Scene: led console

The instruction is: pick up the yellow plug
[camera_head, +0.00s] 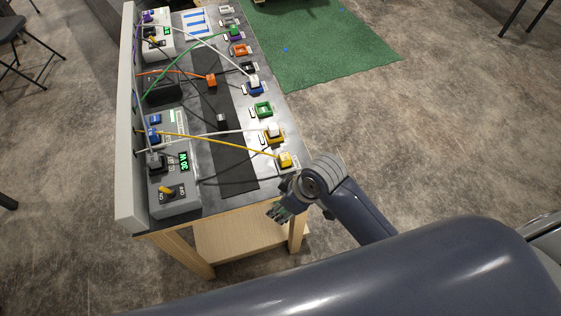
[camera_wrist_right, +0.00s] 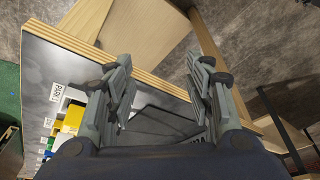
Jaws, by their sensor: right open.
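The yellow plug (camera_head: 285,160) sits at the near right edge of the console table (camera_head: 225,198) in the head view, with a yellow cable running left from it. A yellow block (camera_wrist_right: 75,116) shows at the lower left of the right wrist view; I cannot tell for sure if it is the plug. My right gripper (camera_head: 279,212) is off the table's near right corner, apart from the plug and nearer to me. In the wrist view its fingers (camera_wrist_right: 163,68) are spread with nothing held between them. My left gripper is not in view.
A white plug (camera_head: 273,130) on a yellow-orange socket stands just behind the yellow plug. A green socket (camera_head: 263,110), a blue one (camera_head: 254,87) and others line the right edge. A grey control box (camera_head: 178,188) stands at the left.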

